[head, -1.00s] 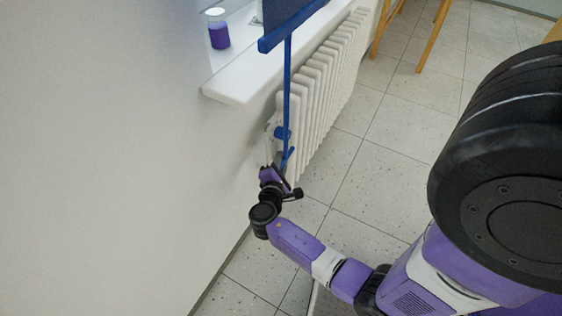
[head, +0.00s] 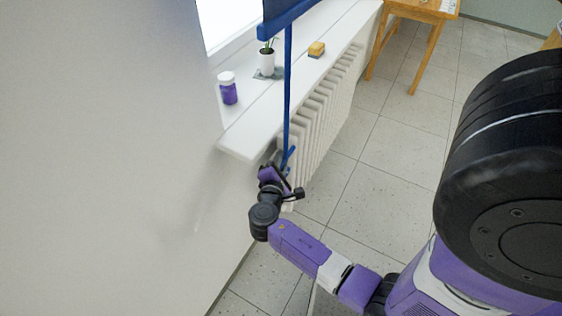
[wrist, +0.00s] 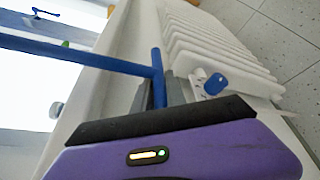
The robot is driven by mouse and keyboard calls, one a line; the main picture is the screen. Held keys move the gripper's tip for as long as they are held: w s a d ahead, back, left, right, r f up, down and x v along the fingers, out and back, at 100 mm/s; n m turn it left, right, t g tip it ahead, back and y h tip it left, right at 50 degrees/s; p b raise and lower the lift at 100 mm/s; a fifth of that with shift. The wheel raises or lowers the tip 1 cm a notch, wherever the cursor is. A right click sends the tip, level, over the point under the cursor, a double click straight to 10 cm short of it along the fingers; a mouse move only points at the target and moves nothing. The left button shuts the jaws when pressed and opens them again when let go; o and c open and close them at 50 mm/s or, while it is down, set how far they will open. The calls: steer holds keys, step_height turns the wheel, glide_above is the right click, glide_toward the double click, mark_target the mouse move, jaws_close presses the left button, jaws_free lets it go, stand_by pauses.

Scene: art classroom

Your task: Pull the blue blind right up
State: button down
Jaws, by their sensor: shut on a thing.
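The blue blind (head: 285,16) shows only its lower end at the top of the head view, above the window sill. A blue rod (head: 287,85) hangs from its bottom bar down to a short crosspiece. My gripper (head: 280,172) is below the sill's near end, beside the radiator, shut on the crosspiece. In the wrist view the crosspiece (wrist: 158,72) sits at my grey fingers (wrist: 168,92), with the rod (wrist: 75,54) running off to the left. The upper blind is out of view.
The white sill (head: 262,132) holds a purple jar (head: 228,90), a potted plant (head: 267,60) and a yellow block (head: 317,49). A white radiator (head: 325,105) with a blue valve knob (wrist: 215,84) is close by. A wooden table (head: 425,8) stands farther back on open tiled floor.

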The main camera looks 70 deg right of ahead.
steer(key=shift+s+d+r, duration=0.1)
steer(key=shift+s+r, duration=0.25)
steer(key=shift+s, duration=0.05)
steer(key=c, duration=1.4)
jaws_free()
steer(key=shift+w, duration=0.15)
steer(key=v, duration=0.7)
steer(key=shift+a+b, duration=0.45)
steer(key=shift+r, duration=0.15)
